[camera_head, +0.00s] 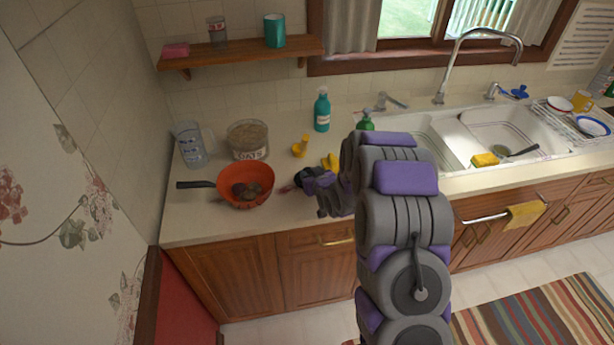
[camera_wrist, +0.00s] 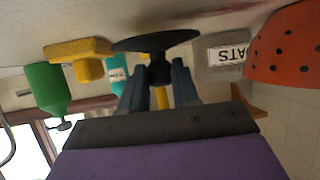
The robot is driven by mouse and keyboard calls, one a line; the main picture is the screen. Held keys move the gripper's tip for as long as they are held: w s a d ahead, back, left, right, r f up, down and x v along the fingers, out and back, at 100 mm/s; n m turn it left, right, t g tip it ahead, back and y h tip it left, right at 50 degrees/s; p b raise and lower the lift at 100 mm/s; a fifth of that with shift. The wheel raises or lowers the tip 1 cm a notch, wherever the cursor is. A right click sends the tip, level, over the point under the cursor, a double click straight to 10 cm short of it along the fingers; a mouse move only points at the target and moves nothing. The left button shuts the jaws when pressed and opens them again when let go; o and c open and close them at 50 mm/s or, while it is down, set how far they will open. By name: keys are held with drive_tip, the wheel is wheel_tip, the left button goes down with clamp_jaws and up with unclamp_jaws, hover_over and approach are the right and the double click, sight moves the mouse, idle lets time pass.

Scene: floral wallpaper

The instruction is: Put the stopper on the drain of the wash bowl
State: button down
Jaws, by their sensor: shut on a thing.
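In the wrist view, which is upside down, my gripper (camera_wrist: 157,76) is shut on the knob of a black stopper (camera_wrist: 155,41). The stopper's wide flat disc points toward the counter; whether it touches is unclear. In the head view my gripper (camera_head: 310,188) is over the counter between the orange colander and the sink, and the stopper is hard to make out. The white double sink (camera_head: 455,163), the wash bowl, is to the right of my arm. My arm hides part of its left basin, and the drain is not visible.
The orange colander (camera_head: 260,193) and oats container (camera_head: 247,142) stand left of my gripper. A teal bottle (camera_head: 322,112), green bottle (camera_head: 366,123) and small yellow items (camera_head: 300,147) are behind it. The tall faucet (camera_head: 443,90) rises behind.

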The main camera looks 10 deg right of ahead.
drive_tip(key=shift+w+d+f, duration=0.1)
drive_tip(key=shift+d+f, duration=0.05)
drive_tip(key=shift+f, duration=0.35)
drive_tip(key=shift+w+d+f, duration=0.1)
drive_tip(key=shift+f, duration=0.4)
drive_tip(key=shift+s+a+r, duration=0.1)
drive_tip(key=shift+a, duration=0.3)
drive_tip(key=c, duration=1)
unclamp_jaws()
drive_tip(key=shift+a, duration=0.1)
drive_tip(key=shift+c, duration=0.2)
drive_tip(key=shift+o, duration=1.1)
drive_tip(key=shift+d, duration=0.35)
drive_tip(key=shift+r, duration=0.1)
drive_tip(key=p+v, duration=0.1)
drive_tip(key=v, duration=1.1)
drive_tip(key=shift+r, duration=0.1)
